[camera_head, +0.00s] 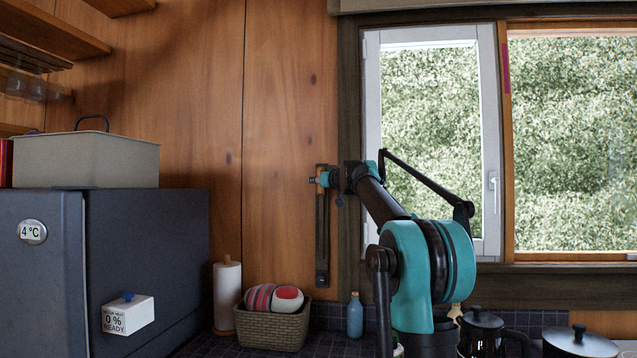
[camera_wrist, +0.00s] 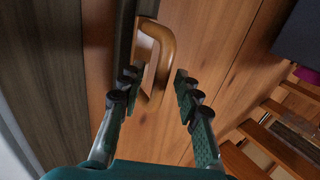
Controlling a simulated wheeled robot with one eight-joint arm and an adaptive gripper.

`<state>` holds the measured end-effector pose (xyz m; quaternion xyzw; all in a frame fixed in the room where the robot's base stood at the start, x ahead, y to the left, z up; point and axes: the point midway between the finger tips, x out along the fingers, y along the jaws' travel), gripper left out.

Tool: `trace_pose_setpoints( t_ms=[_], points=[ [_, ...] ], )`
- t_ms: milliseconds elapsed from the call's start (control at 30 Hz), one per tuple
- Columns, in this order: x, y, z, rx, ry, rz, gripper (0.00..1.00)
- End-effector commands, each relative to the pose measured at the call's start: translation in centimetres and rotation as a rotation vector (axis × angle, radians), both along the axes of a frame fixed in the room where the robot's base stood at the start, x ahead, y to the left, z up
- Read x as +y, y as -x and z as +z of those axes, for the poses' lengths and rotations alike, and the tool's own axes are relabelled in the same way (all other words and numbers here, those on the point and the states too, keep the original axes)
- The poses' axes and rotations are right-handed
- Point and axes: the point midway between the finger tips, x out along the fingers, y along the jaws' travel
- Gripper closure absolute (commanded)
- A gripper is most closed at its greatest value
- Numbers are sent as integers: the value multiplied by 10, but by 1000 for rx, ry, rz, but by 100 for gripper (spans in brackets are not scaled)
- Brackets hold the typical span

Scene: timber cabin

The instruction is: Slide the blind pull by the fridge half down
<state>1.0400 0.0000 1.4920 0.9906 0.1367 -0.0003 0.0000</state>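The blind pull is a dark upright track (camera_head: 322,240) on the wooden wall between the fridge (camera_head: 150,250) and the window. Its rounded, wood-coloured handle (camera_wrist: 167,48) shows in the wrist view. My gripper (camera_head: 326,179) is at the upper part of the track and hides the handle in the head view. In the wrist view my gripper (camera_wrist: 158,77) is open, with one fingertip on each side of the handle. The left fingertip is close to the handle's inner gap; I cannot tell if it touches. The right fingertip is apart from it.
A rolled blind (camera_head: 480,5) is above the window (camera_head: 430,130). Below on the counter are a basket (camera_head: 272,327), a paper roll (camera_head: 227,295), a blue bottle (camera_head: 355,316) and dark pots (camera_head: 482,333). A beige box (camera_head: 85,160) sits on the fridge.

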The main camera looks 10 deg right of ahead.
Motion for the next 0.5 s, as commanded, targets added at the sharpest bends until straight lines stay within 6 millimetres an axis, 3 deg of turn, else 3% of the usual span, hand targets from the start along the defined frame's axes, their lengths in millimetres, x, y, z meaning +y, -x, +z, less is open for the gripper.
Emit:
trace_pose_setpoints(
  t_ms=[367, 500],
  points=[
    [2, -6, 0, 0, 0, 0, 67],
    [2, -6, 0, 0, 0, 0, 80]
  ],
)
